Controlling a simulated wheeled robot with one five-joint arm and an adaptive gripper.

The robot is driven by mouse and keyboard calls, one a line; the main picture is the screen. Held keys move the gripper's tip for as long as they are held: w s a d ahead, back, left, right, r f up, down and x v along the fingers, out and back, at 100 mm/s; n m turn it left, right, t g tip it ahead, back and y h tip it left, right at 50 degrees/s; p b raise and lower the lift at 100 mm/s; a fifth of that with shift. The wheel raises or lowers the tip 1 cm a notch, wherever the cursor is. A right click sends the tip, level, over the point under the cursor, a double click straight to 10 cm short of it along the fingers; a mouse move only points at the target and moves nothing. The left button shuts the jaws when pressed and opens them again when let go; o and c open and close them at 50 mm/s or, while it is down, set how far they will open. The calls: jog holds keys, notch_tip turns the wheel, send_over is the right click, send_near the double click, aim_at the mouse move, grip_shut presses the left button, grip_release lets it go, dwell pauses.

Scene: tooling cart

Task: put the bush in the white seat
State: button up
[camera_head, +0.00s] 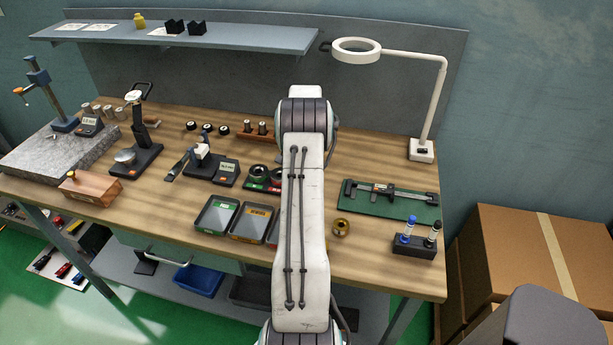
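A small brass-coloured ring (341,227), which looks like the bush, sits on the wooden bench top just right of my arm. I cannot make out a white seat for certain; part of the bench is hidden behind my arm. My white arm stands up through the middle of the view, and its dark upper joint is above the back of the bench. My gripper does not show.
Green and orange-labelled trays (217,214) lie left of my arm. A caliper on a green mat (392,201), a marker holder (414,246) and a ring lamp (422,151) stand right. Gauges and a granite plate (58,152) fill the left. Cardboard boxes (540,250) stand beside the bench.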

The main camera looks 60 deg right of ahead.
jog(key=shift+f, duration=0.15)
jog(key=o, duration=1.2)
